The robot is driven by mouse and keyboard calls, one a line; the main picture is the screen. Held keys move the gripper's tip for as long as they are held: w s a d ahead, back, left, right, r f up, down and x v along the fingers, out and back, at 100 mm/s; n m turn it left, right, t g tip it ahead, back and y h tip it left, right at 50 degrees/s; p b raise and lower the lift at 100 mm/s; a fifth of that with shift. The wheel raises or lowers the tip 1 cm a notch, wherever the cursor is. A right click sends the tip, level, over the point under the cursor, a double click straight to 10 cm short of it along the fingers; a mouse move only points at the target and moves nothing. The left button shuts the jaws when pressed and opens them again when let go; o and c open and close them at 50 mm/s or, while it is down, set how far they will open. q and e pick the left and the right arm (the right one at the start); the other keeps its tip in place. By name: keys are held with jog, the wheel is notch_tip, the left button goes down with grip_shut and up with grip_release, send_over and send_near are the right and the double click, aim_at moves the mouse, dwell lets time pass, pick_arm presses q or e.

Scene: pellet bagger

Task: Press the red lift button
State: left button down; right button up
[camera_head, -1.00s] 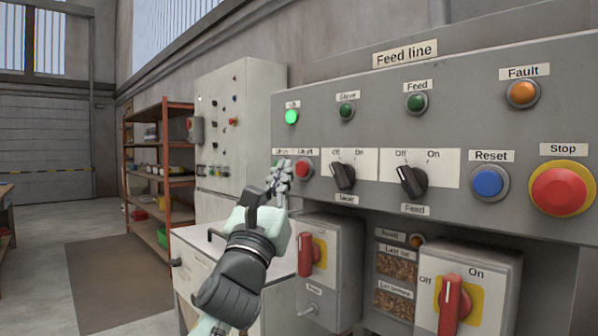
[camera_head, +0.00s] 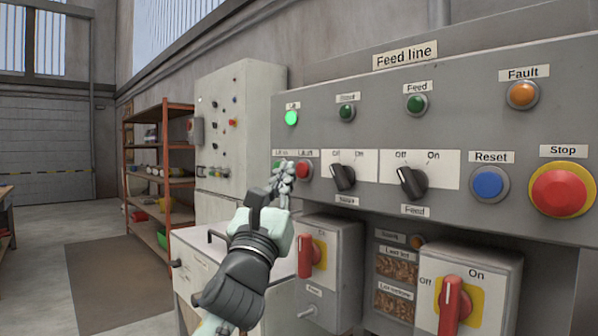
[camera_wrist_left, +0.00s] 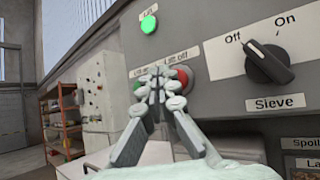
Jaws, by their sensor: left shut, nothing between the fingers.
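The red lift button (camera_head: 304,170), labelled "Lift off", sits at the left end of the grey "Feed line" panel. My left gripper (camera_head: 284,168) is shut and empty, its fingertips just left of the red button. In the left wrist view the closed fingertips (camera_wrist_left: 160,74) lie between the red button (camera_wrist_left: 184,80) and a green button (camera_wrist_left: 137,86), covering part of each. Whether they touch the panel cannot be told. The lift lamp (camera_head: 291,118) above glows green. My right gripper is not in view.
The sieve switch (camera_head: 343,177) and feed switch (camera_head: 412,181) are to the right, then the blue Reset button (camera_head: 488,183) and big red Stop button (camera_head: 560,189). A box with a red handle (camera_head: 306,254) juts out below. Open floor lies at left.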

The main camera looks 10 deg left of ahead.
pick_arm(q)
jog(key=shift+w, duration=0.1)
dwell(0.5)
jog(key=shift+w+d, duration=0.25)
jog(key=shift+w+d, duration=0.15)
jog(key=shift+w, duration=0.1)
dwell(0.6)
jog(key=shift+s+a+p, duration=0.4)
jog(key=shift+s+p, duration=0.1)
jog(key=shift+s, duration=0.1)
jog(key=s+a+p, duration=0.1)
jog(key=s+a, duration=0.2)
jog(key=s, duration=0.2)
jog(key=shift+a, duration=0.2)
dwell(0.3)
